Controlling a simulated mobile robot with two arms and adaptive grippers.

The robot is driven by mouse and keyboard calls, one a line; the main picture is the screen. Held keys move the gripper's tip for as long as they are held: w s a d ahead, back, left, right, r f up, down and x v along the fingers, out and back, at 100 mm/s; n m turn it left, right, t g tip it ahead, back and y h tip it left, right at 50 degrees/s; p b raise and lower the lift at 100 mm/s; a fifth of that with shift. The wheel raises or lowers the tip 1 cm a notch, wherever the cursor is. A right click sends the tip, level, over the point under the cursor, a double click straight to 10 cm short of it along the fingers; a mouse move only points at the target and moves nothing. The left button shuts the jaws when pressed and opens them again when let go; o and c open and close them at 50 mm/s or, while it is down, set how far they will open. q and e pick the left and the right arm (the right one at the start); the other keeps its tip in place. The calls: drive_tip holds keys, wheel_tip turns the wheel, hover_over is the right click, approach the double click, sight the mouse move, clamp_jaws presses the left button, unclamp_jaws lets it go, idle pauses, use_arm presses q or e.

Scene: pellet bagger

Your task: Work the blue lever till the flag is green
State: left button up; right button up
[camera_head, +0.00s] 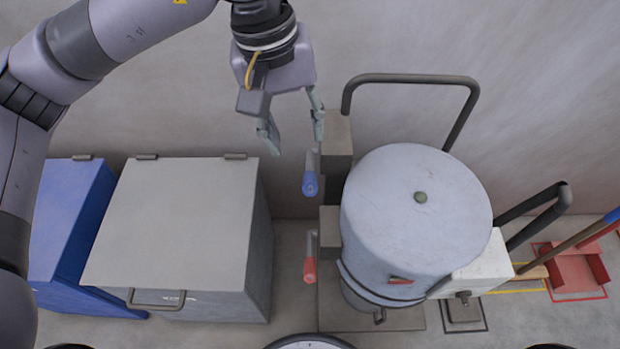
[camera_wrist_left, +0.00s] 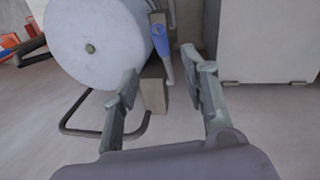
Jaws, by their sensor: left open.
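The blue lever (camera_head: 310,184) has a blue grip on a grey arm and hangs from a grey block left of a pale drum (camera_head: 415,225). It also shows in the left wrist view (camera_wrist_left: 161,42), beyond the fingers. My left gripper (camera_head: 293,142) is open and empty, above and behind the lever, its fingers apart and not on the lever. In the left wrist view the gripper (camera_wrist_left: 168,82) is open too. A small red piece (camera_head: 400,281) on the drum's front may be the flag; no green flag shows. My right gripper is out of view.
A red-gripped lever (camera_head: 310,271) hangs just in front of the blue one. A grey lidded bin (camera_head: 180,225) and a blue bin (camera_head: 65,240) stand at left. A dark pipe (camera_head: 410,78) arches behind the drum. A red dustpan (camera_head: 578,270) lies far right.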

sight(309, 179)
use_arm(q)
drive_tip(key=f, duration=0.4)
drive_tip(key=d+f+p, duration=0.1)
drive_tip(key=f, duration=0.4)
drive_tip(key=d+f, duration=0.1)
drive_tip(key=f, duration=0.4)
drive_tip(key=shift+w+d+p, duration=0.1)
drive_tip(key=shift+w+p, duration=0.05)
drive_tip(key=shift+p, duration=0.25)
drive_tip(key=shift+c, duration=0.5)
clamp_jaws()
